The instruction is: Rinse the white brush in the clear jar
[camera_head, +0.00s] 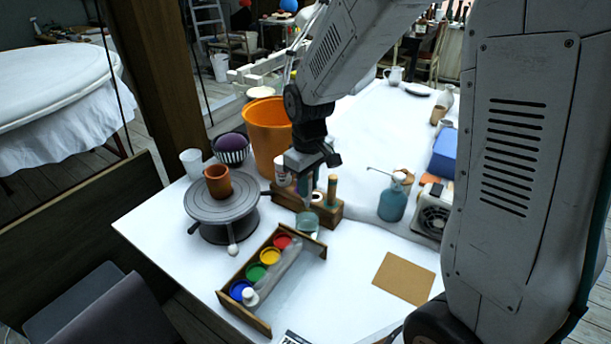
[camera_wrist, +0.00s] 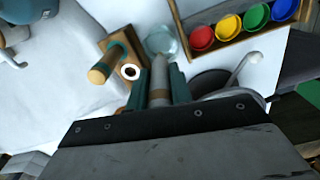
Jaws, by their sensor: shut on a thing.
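My gripper (camera_head: 306,188) is shut on the white brush, in front of the wooden holder (camera_head: 330,214). In the wrist view, the pale brush (camera_wrist: 159,68) shows between the teal fingers of my gripper (camera_wrist: 158,90), with a brown band lower on it. Its far end points at the clear jar (camera_wrist: 160,43). The clear jar (camera_head: 308,223) stands on the table beside the holder, just below my gripper. The brush tip is at or just above the jar's mouth; I cannot tell whether it is inside.
A paint rack (camera_head: 229,299) with several coloured pots stands in front of the jar. A turntable (camera_head: 222,208) with a terracotta cup (camera_head: 217,181) is at left. An orange bucket (camera_head: 267,128) stands behind. A blue bottle (camera_head: 392,205) and a brown card (camera_head: 404,278) are at right.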

